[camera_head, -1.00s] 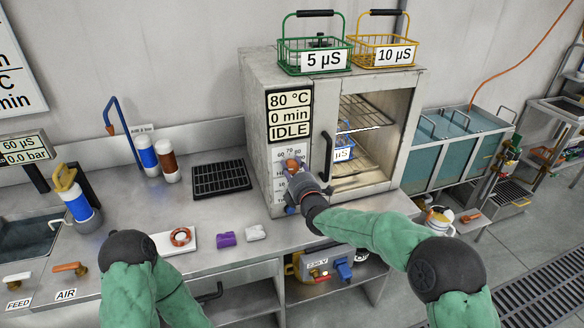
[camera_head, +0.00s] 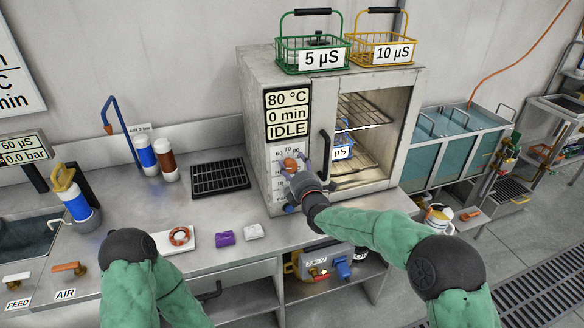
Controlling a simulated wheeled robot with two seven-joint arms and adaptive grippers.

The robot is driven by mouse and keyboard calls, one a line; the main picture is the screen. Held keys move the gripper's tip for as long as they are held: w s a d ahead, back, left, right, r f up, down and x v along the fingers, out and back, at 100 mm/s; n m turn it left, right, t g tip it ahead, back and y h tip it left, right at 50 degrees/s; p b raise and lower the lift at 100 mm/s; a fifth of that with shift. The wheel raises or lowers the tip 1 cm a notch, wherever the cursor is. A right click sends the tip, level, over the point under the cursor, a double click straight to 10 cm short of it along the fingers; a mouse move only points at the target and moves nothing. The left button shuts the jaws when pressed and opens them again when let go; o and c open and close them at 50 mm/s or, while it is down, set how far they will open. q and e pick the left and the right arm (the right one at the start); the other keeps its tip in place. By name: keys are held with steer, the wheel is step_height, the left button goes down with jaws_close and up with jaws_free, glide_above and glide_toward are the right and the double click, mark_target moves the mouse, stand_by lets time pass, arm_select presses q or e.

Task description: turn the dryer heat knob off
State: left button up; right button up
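The dryer (camera_head: 258,135) is a grey metal cabinet on the bench, with displays reading 80 °C, 0 min and IDLE. Its pale control panel (camera_head: 275,153) carries a temperature scale with 60, 70 and 80 legible. An orange-red heat knob (camera_head: 290,164) sits just under that scale. A blue part (camera_head: 290,208) shows lower on the panel. My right gripper (camera_head: 298,176) is at the panel, just below and right of the orange knob, and covers the panel's middle. Its fingers are small and partly hidden, so contact with the knob is unclear. My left gripper is out of view; only its arm shows.
A dark handle (camera_head: 325,155) stands right of the panel. Green (camera_head: 282,55) and yellow (camera_head: 356,50) baskets stand on top. A black grid (camera_head: 220,178) lies left of the dryer.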

steer(key=shift+s+a+r, duration=0.1)
steer(key=shift+a+r, duration=0.05)
steer(key=shift+s, duration=0.1)
steer(key=v, duration=1.1)
steer(key=shift+s, duration=0.35)
steer(key=s+d+f+m+g+h, duration=0.1)
steer(key=s+f+m+g, duration=0.25)
steer(key=f, duration=0.55)
steer(key=s+d+f+m+g, duration=0.2)
steer(key=f+m, duration=0.3)
steer(key=f, duration=0.4)
steer(key=s+d+f+m+g+h, duration=0.1)
steer(key=s+f+m+g, duration=0.25)
steer(key=f, duration=0.55)
steer(key=s+f+m+g, duration=0.2)
steer(key=s+f+m, duration=0.3)
steer(key=s, duration=0.3)
steer(key=s+d+f+m+g, duration=0.1)
steer(key=s+f+m+g, duration=0.2)
steer(key=s+f+m, duration=0.2)
steer(key=s+f+m+g, duration=0.2)
steer(key=s+f+m, duration=0.3)
steer(key=s, duration=0.7)
steer(key=shift+d+f+g+p, duration=0.3)
steer(key=shift+d+f+g, duration=0.1)
steer(key=shift+f, duration=0.4)
